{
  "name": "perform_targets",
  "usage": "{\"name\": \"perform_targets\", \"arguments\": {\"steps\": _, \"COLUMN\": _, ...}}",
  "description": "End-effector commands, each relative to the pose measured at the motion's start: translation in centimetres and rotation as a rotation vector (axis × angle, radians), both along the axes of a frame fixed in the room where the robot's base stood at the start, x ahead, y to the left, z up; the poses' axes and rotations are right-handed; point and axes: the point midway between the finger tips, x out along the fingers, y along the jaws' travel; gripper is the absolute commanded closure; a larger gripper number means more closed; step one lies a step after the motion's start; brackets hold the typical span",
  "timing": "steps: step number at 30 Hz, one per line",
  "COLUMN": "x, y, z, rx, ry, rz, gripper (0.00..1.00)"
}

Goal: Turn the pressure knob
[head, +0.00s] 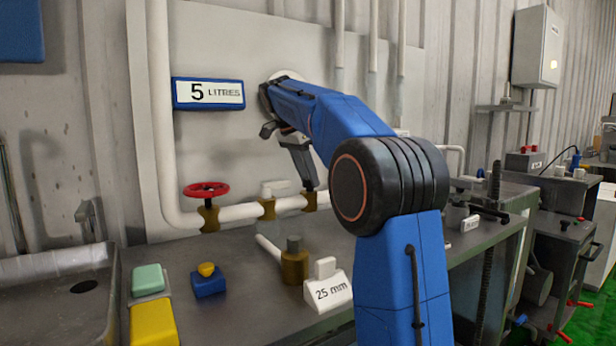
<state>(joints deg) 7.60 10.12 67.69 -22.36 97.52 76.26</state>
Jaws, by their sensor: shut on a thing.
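My gripper (308,182) points down from the end of my blue arm, at the right-hand brass fitting (310,201) on the white pipe. It is shut on the knob at the top of this fitting, which I take as the pressure knob. The fingers and my arm hide the knob, so its shape and angle do not show. A red handwheel (206,189) sits on the left brass fitting, and a white handle (275,188) is on the middle one. Both are apart from my gripper.
A "5 LITRES" sign (208,93) hangs on the wall panel. On the grey bench (235,315) stand a brass fitting (294,266), a "25 mm" block (328,292), a blue box with a yellow button (208,282) and a yellow block (153,323). My arm hides much of the right side.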

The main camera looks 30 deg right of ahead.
Motion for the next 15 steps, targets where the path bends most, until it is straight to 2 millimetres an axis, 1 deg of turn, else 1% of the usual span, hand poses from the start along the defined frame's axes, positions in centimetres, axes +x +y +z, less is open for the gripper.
{"name": "perform_targets", "arguments": {"steps": 8, "x": -0.19, "y": -0.01, "z": 0.01, "rx": 0.0, "ry": 0.0, "rz": 0.133, "gripper": 0.85}}
{"name": "perform_targets", "arguments": {"steps": 15, "x": -0.37, "y": -0.07, "z": 0.07, "rx": -0.001, "ry": -0.003, "rz": 0.344, "gripper": 0.85}}
